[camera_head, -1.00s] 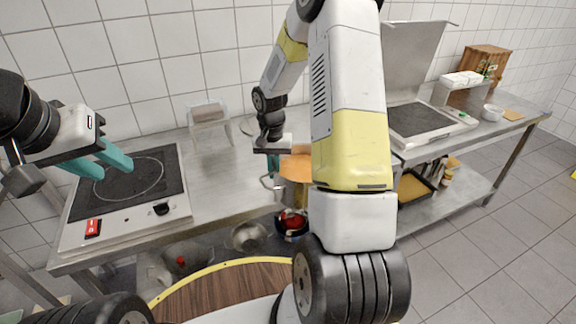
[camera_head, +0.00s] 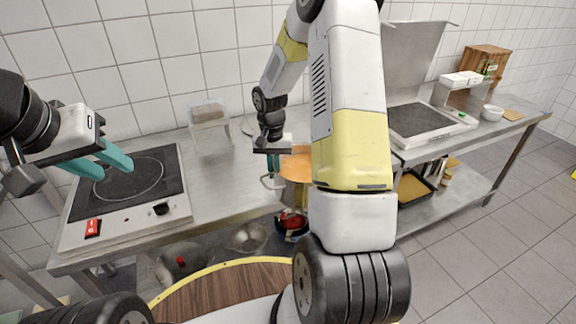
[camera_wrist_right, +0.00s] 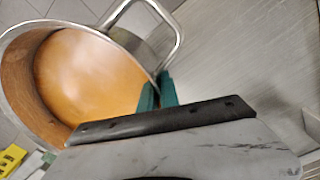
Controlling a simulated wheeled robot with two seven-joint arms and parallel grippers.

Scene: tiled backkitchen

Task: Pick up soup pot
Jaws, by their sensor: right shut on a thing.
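The soup pot (camera_head: 297,168) is a metal pot with orange soup in it. In the head view it is at the front edge of the steel table, partly hidden by my right arm. In the right wrist view the pot (camera_wrist_right: 20,82) shows its open top and a looped metal handle. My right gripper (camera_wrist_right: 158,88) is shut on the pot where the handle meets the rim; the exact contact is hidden. It also shows in the head view (camera_head: 272,161). I cannot tell whether the pot touches the table. My left gripper (camera_head: 108,162) is open and empty over the hob.
An induction hob (camera_head: 136,192) with a black top stands on the left of the steel table (camera_head: 225,180). A small clear container (camera_head: 208,112) stands at the back. Bowls (camera_head: 248,237) sit on the lower shelf. A second cooker (camera_head: 420,120) is on the right. The table between hob and pot is clear.

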